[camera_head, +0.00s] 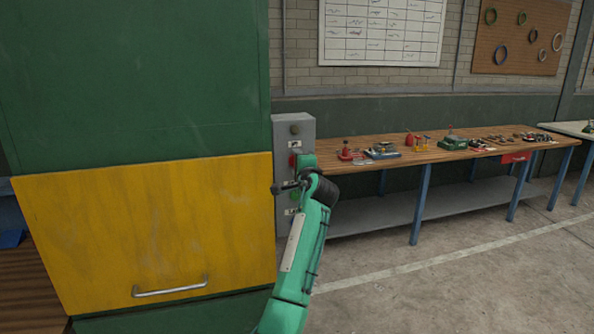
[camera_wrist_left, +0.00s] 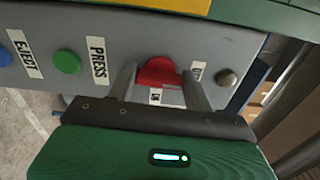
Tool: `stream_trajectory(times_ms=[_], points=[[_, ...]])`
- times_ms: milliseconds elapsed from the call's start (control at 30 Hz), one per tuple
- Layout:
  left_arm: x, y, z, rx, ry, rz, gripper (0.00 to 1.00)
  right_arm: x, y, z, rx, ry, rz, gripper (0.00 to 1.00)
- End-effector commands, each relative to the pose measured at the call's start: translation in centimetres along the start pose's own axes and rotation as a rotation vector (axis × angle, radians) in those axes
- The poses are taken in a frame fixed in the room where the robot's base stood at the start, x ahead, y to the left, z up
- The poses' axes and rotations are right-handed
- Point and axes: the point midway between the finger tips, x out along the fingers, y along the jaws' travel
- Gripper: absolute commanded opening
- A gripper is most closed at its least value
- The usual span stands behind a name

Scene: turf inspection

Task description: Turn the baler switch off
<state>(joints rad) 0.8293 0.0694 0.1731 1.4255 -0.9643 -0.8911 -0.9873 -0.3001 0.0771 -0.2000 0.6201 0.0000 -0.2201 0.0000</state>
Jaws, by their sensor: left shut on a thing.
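The grey control panel (camera_head: 307,128) is fixed at the right side of the green and yellow machine (camera_head: 140,110). A red switch (camera_wrist_left: 158,70) sits on it, between the fingers of my left gripper (camera_wrist_left: 160,84). The gripper is shut on this red switch. In the head view the red switch (camera_head: 292,160) is partly covered by my green wrist, and the finger contact is hard to see there. The label beside the switch is partly hidden by a finger. My right gripper is not in view.
Beside the switch sit a green PRESS button (camera_wrist_left: 67,61), a blue EJECT button (camera_wrist_left: 4,56) and a dark round knob (camera_wrist_left: 227,77). A workbench (camera_head: 400,160) with several tools stands to the right. The concrete floor in front is clear.

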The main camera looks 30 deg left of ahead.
Motion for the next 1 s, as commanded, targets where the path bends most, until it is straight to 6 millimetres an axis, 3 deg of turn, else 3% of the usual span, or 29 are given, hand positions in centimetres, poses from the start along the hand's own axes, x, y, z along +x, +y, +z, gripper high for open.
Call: stream_trajectory(times_ms=[667, 700, 800, 1000], points=[[-0.02, 0.38, -0.06, -0.062, 0.000, 0.006, 0.28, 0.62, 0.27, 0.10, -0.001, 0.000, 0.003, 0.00], [-0.02, 0.39, -0.06, -0.062, 0.000, 0.006, 0.55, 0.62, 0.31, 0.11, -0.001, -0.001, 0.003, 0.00], [-0.01, 0.33, -0.06, -0.062, 0.000, 0.005, 0.73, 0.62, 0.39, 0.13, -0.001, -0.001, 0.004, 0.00], [-0.01, 0.18, -0.03, -0.062, 0.000, 0.003, 0.73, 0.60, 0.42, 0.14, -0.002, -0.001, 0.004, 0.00]])
